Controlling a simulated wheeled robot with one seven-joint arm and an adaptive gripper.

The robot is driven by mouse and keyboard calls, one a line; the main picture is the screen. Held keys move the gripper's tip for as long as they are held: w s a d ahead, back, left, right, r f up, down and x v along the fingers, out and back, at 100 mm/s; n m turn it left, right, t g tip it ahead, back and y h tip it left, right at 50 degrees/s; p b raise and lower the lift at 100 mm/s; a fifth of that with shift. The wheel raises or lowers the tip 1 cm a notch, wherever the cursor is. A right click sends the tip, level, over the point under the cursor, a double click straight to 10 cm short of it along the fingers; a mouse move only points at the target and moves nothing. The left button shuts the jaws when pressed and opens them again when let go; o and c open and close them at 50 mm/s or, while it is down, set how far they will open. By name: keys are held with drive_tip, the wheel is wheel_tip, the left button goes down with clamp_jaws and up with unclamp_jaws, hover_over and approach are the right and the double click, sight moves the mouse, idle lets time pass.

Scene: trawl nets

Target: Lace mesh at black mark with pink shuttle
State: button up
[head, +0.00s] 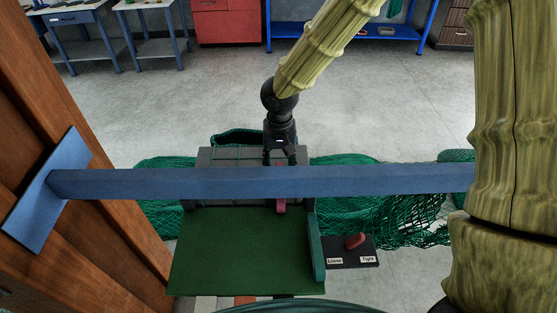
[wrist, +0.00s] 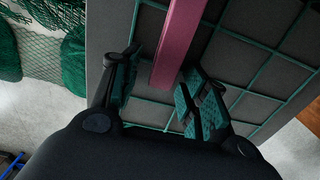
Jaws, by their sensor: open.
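The pink shuttle (head: 281,206) shows just below the blue bar in the head view; the bar hides part of it. In the wrist view, the pink shuttle (wrist: 180,40) runs between the two finger pads, over the mesh. The mesh (wrist: 251,39) is green cord in squares across a grey board; a strip of the mesh (head: 232,154) shows above the bar in the head view. My gripper (head: 281,156) is open, pointing down behind the bar, with a finger on either side of the shuttle. Whether a pad touches it I cannot tell. I cannot make out the black mark.
A blue bar (head: 200,183) crosses in front of the board, from a wooden post (head: 105,190). Below lies a green panel (head: 235,250) with a teal rail (head: 317,247). A red lever (head: 355,241) stands on a plate labelled Loose and Tight. Green netting (head: 400,215) lies around; floor behind is clear.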

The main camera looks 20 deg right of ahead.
sight(279, 154)
clamp_jaws()
drive_tip(key=shift+w+d+r+p, duration=0.1)
drive_tip(key=shift+w+d+p, duration=0.25)
drive_tip(key=shift+w, duration=0.7)
drive_tip(key=shift+w+d+p, duration=0.3)
drive_tip(key=shift+w+p, duration=0.1)
drive_tip(key=shift+w, duration=0.7)
drive_tip(key=shift+w+d+r+p, duration=0.1)
drive_tip(key=shift+w+d+p, duration=0.25)
drive_tip(key=shift+w, duration=0.7)
drive_tip(key=shift+a+r+p, duration=0.1)
drive_tip(key=shift+r+p, duration=0.85)
drive_tip(key=shift+r, duration=0.45)
wheel_tip(279, 154, up, 12)
drive_tip(key=shift+r, duration=0.15)
